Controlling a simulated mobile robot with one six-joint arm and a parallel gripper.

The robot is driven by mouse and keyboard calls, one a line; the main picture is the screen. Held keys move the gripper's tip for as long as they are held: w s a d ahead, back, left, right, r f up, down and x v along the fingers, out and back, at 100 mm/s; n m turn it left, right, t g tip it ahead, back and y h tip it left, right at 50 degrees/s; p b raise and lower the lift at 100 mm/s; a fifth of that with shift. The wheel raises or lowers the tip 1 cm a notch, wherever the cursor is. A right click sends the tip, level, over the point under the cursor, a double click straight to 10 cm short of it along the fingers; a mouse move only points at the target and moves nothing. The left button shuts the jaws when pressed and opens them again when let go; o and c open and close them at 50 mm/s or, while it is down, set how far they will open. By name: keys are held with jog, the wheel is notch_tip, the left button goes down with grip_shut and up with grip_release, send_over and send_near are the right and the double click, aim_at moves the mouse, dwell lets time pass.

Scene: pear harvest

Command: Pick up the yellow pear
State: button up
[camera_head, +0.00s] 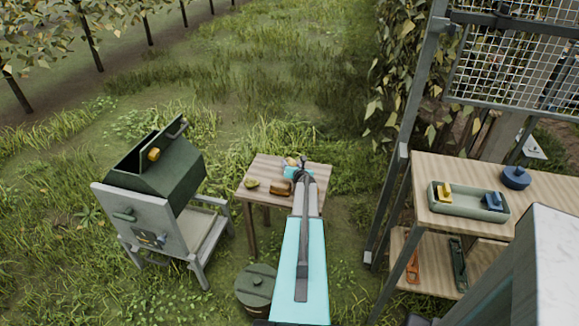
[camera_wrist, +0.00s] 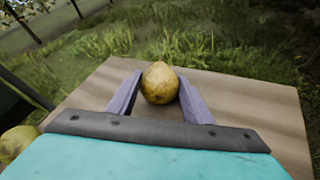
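In the wrist view a round, speckled yellow pear (camera_wrist: 160,83) sits between the two fingers of my gripper (camera_wrist: 160,76), close to their tips. The fingers are apart, one on each side of it, with at most a very thin gap; I cannot tell whether they touch it. In the head view my teal gripper (camera_head: 295,172) is over the small wooden table (camera_head: 257,168) and mostly hides this pear. A second yellow-green pear (camera_head: 251,183) lies on the table's left part; it also shows at the lower left of the wrist view (camera_wrist: 14,143).
A brown object (camera_head: 280,188) lies beside my gripper on the table. A green bin on a grey stand (camera_head: 160,180) is at left, a lidded barrel (camera_head: 256,287) in front. At right, a workbench (camera_head: 440,162) holds a green tray (camera_head: 468,213) and blue pot (camera_head: 516,177).

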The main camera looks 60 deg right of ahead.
aim_at(291, 161)
jog(key=c, duration=0.5)
jog(key=shift+r, duration=0.1)
notch_tip(291, 161, up, 10)
jog(key=shift+f+p, duration=0.1)
jog(key=shift+p, duration=0.6)
